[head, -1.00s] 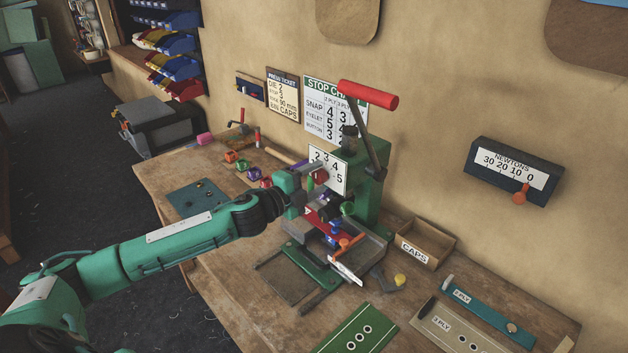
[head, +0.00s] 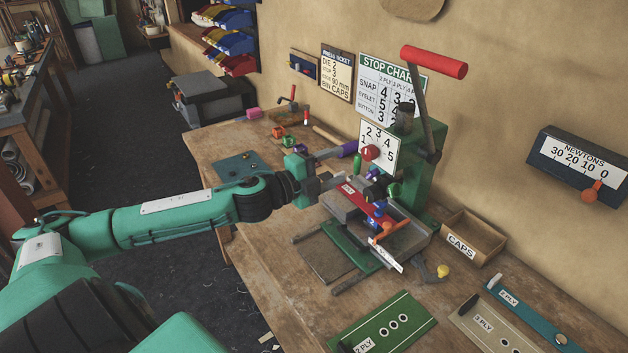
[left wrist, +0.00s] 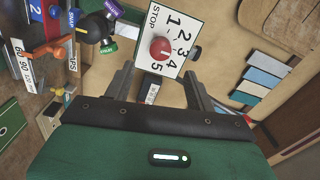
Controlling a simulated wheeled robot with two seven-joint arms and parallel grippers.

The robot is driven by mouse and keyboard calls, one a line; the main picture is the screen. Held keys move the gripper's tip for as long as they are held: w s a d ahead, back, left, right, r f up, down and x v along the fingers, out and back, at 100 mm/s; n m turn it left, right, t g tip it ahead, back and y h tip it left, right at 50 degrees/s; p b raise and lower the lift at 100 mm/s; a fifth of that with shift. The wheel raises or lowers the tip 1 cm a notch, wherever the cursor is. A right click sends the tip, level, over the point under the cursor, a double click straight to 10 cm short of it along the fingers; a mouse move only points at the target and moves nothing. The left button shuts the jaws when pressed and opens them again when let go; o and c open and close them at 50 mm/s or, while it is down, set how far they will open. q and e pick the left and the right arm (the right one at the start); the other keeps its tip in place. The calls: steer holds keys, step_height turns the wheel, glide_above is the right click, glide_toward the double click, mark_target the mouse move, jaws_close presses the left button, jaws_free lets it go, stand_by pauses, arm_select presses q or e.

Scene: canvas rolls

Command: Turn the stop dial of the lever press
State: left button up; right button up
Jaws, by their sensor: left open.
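The stop dial is a red round knob (head: 370,152) on a white number plate (head: 378,140) on the front of the green lever press (head: 428,165). In the left wrist view, the red knob (left wrist: 161,49) carries a small pale mark, and the plate (left wrist: 177,26) reads STOP with 1 to 5 around the knob. My left gripper (head: 342,166) is open and empty, a little left of the dial and apart from it. In the left wrist view, the left gripper's fingers (left wrist: 158,82) stand apart, with the knob beyond the gap. My right gripper is not in view.
The press's red-handled lever (head: 434,62) stands raised above the dial. Below it is a rotating head with coloured parts and a red strip (head: 358,195). A CAPS box (head: 474,237) stands right, a green 2 PLY board (head: 383,326) in front. A stop chart (head: 388,90) hangs behind.

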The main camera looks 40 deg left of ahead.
arm_select(q)
steer(key=shift+b+v, duration=0.85)
steer(key=shift+v, duration=1.5)
steer(key=shift+s, duration=0.1)
